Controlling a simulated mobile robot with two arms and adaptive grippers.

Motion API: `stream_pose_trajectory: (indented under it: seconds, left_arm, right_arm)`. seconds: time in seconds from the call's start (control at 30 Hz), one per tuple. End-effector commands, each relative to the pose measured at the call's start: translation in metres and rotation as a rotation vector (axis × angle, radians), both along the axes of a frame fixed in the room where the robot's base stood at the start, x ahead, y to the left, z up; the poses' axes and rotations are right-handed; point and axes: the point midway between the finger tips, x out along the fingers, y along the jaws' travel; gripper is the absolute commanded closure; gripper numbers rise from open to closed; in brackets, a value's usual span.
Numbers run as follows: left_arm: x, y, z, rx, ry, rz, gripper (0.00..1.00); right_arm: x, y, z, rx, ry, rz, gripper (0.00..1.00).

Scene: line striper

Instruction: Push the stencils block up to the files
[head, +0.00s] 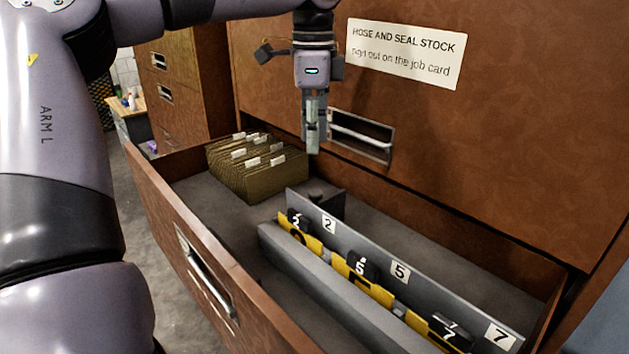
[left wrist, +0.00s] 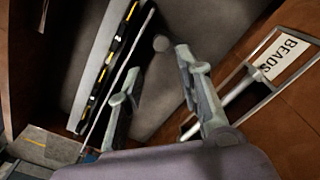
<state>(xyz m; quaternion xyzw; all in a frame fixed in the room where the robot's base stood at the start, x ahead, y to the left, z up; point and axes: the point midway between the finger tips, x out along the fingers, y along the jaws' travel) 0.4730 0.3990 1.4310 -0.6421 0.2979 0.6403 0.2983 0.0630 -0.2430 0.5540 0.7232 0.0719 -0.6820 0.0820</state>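The stencils block (head: 400,270) is a long grey holder with yellow-and-black stencils and tags 2, 5 and 7, in the right part of the open drawer. It also shows in the left wrist view (left wrist: 98,62). The files (head: 258,170) are a row of olive-brown folders with white tabs at the drawer's far left. A strip of bare drawer floor separates files and block. My left gripper (head: 314,148) points down above the drawer's far side, apart from both. In the left wrist view its fingers (left wrist: 152,75) are spread with nothing between them. My right gripper is out of view.
The open drawer (head: 185,225) has a brown front with a metal handle. The cabinet face (head: 470,150) rises close behind my left gripper, with a recessed handle (head: 360,135) and a paper sign (head: 405,52). A dark piece (head: 325,197) stands at the block's far end.

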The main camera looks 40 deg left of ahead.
Motion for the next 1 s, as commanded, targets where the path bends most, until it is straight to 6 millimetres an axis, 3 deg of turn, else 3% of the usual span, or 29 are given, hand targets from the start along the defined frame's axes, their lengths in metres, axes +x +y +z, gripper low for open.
stream_pose_trajectory:
  seconds: [0.27,0.5,0.7,1.0]
  left_arm:
    - [-0.001,0.0,-0.058,-0.002,0.006,-0.002,0.67]
    - [0.0,0.0,-0.095,-0.001,0.003,0.001,0.67]
    - [0.0,0.0,-0.108,-0.001,0.001,0.0,0.67]
    - [0.0,0.0,-0.108,0.0,0.0,0.001,0.71]
  right_arm:
    - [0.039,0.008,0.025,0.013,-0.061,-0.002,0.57]
    - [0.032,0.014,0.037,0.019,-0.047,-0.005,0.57]
    - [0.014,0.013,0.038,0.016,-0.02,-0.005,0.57]
    - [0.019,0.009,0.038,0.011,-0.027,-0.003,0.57]
